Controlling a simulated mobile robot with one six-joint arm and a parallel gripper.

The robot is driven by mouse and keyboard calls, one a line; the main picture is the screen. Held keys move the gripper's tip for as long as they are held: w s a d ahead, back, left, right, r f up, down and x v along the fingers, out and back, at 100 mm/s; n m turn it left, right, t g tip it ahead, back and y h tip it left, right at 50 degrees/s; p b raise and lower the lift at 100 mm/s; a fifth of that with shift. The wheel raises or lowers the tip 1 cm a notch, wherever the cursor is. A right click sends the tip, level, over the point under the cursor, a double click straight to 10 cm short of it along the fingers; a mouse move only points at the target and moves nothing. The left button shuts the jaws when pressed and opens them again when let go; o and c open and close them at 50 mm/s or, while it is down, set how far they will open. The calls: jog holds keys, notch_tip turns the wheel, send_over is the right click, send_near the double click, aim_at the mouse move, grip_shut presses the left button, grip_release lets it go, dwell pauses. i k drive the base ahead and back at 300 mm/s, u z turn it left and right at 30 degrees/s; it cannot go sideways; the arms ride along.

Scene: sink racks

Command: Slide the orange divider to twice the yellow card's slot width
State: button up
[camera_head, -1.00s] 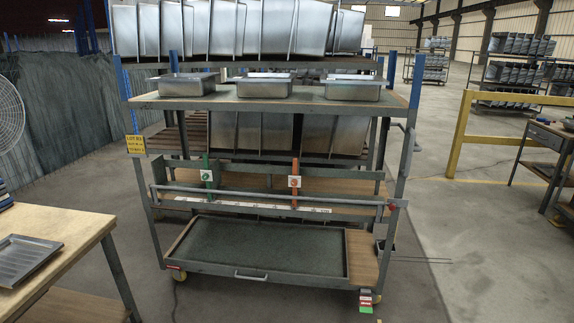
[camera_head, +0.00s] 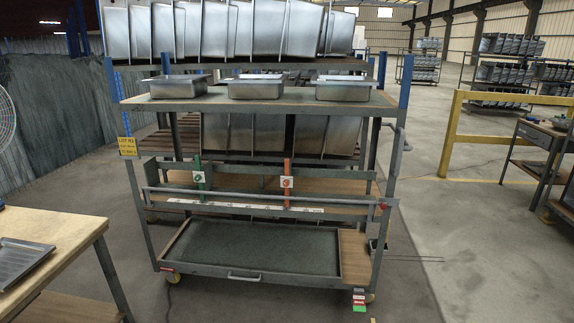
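My gripper is not in view.
The rack's lower tray (camera_head: 255,248) is empty. Steel sink basins (camera_head: 255,88) sit on the upper shelf. A wooden table (camera_head: 60,238) stands at lower left, a yellow barrier (camera_head: 452,135) at right.

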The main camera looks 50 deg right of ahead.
aim_at(287, 163)
jog(key=z, duration=0.05)
jog(key=i, duration=1)
jog(key=u, duration=0.05)
